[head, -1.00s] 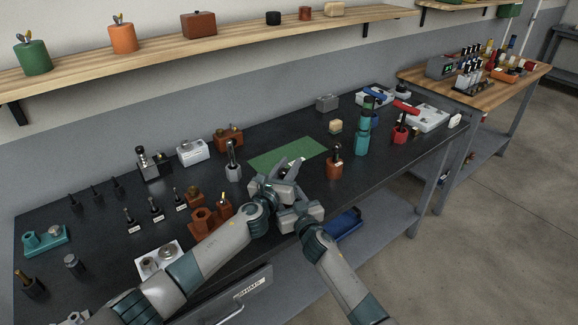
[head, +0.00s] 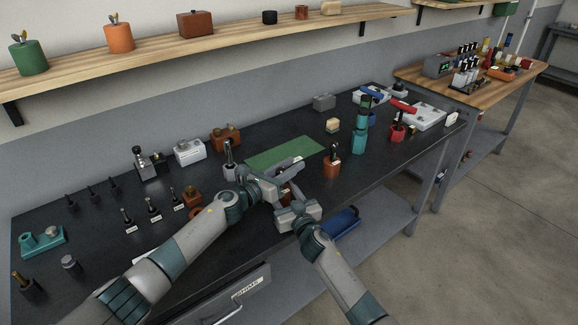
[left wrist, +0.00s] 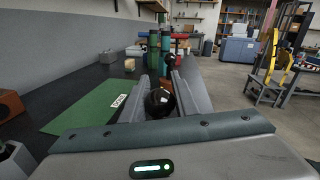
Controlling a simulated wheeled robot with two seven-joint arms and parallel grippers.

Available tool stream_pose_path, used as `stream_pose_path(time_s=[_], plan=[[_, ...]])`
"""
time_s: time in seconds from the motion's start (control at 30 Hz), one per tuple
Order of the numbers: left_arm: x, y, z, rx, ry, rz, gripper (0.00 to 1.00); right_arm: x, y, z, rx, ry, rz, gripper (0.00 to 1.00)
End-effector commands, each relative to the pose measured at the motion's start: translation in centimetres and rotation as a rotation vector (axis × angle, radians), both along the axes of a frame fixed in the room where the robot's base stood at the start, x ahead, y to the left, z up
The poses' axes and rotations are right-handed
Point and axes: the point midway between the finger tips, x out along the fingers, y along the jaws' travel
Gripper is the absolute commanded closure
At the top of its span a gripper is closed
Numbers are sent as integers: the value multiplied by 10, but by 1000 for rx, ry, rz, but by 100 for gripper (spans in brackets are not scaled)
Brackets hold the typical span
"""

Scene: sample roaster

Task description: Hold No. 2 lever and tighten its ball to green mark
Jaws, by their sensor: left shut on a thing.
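A glossy black ball (left wrist: 160,102) sits between the two fingers of my left gripper in the left wrist view. My left gripper (head: 291,166) is shut on it, just in front of the green mat (head: 262,158) in the head view. The lever under the ball is hidden by the gripper, and I cannot make out a green mark on it. My right gripper (head: 283,200) is just below the left one, close to a small brown-orange piece (head: 287,193). Its fingers are too small and overlapped to tell whether they hold anything.
A brown holder (head: 332,165) with a dark-topped tool stands right of the grippers, and a teal post (head: 359,138) stands beyond it. A grey holder (head: 229,169) stands left of the mat. A blue tray (head: 342,222) lies on the lower shelf. The mat is clear.

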Motion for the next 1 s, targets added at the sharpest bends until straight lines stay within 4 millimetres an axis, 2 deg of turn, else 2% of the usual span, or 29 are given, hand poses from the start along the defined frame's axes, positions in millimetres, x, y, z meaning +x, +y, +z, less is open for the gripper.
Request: stream_pose_path(time_s=[0.4, 0.43, 0.5, 0.83, 1.0], plan=[[0, 0, 1, -1, 1, -24, 95, -1, 2, 1, -1, -3, 3, 85], [0, 0, 1, -1, 1, -24, 66, -1, 1, 1, -1, -3, 3, 85], [0, 0, 1, -1, 1, -24, 54, -1, 2, 1, 0, -2, 3, 85], [-1, 0, 1, -1, 1, -24, 54, 0, 1, 1, 0, -2, 2, 85], [0, 1, 9, 1, -1, -23, 54, 0, 1, 1, 0, -2, 1, 85]])
